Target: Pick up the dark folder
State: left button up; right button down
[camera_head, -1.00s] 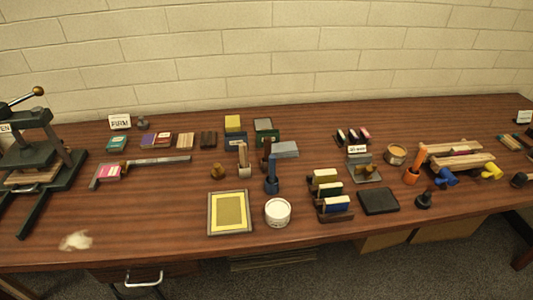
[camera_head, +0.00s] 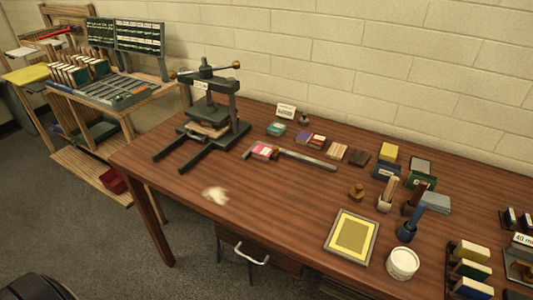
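I cannot tell for sure which thing is the dark folder. On the brown wooden table in the head view, a dark upright piece (camera_head: 413,194) stands beside a small cup (camera_head: 384,205) with light wooden sticks in it. A small dark brown block (camera_head: 359,157) lies flat farther back, right of a lighter striped block (camera_head: 337,151). Neither of my grippers is in view.
A dark press (camera_head: 211,112) stands at the table's left end. A framed yellow panel (camera_head: 330,237), a white tub (camera_head: 403,263) and a block rack (camera_head: 455,267) line the front. Left is a wooden type stand (camera_head: 157,103). The table's front left is mostly clear.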

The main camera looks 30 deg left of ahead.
aim_at(422, 185)
jog(key=i+l, duration=0.1)
jog(key=l, duration=0.3)
jog(key=i+l+z, duration=0.1)
jog(key=l, duration=0.25)
jog(key=i+l, duration=0.2)
jog(key=l, duration=0.15)
jog(key=i+l, duration=0.1)
jog(key=l, duration=0.3)
jog(key=z, duration=0.05)
